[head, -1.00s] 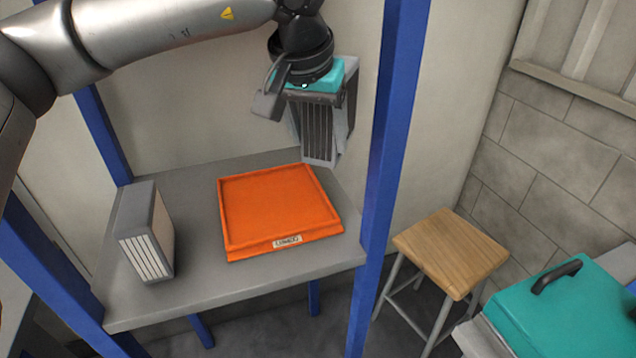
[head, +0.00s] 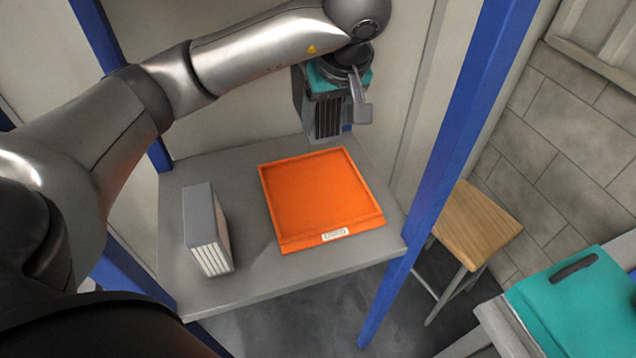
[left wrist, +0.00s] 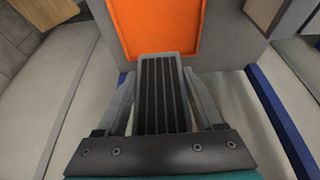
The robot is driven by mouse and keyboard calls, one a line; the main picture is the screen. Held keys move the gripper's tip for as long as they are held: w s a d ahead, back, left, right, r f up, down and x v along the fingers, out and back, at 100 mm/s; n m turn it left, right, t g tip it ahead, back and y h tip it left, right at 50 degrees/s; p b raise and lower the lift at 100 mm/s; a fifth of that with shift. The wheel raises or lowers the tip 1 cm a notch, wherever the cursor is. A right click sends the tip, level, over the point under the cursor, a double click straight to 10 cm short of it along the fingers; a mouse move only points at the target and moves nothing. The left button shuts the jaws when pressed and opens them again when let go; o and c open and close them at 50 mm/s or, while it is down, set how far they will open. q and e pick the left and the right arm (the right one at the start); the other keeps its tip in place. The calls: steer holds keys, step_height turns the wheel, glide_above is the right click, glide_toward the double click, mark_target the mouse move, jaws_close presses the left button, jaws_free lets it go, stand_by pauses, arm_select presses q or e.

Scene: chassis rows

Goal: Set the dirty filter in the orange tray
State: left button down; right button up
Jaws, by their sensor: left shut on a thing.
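The dirty filter (head: 327,118), a grey frame with dark pleats, hangs upright in my left gripper (head: 340,98), which is shut on it. The orange tray (head: 318,195) lies empty on the grey shelf, a white label on its front rim. The held filter is above the shelf near the tray's back edge, apart from the tray. In the left wrist view the filter's dark pleated face (left wrist: 160,95) sits between the fingers of the left gripper (left wrist: 163,100), with the tray (left wrist: 155,25) beyond it. My right gripper is not in view.
A second filter with white pleats (head: 206,230) stands on the shelf left of the tray. Blue posts (head: 455,150) frame the shelf. A wooden stool (head: 468,222) and a teal case with a black handle (head: 575,300) are at the right.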

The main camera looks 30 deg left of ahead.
arm_select(q)
step_height(320, 180, down, 20)
steer(key=shift+r+b, duration=0.1)
steer(key=shift+b, duration=0.2)
jaws_free()
stand_by(0.4)
steer(key=v, duration=1.2)
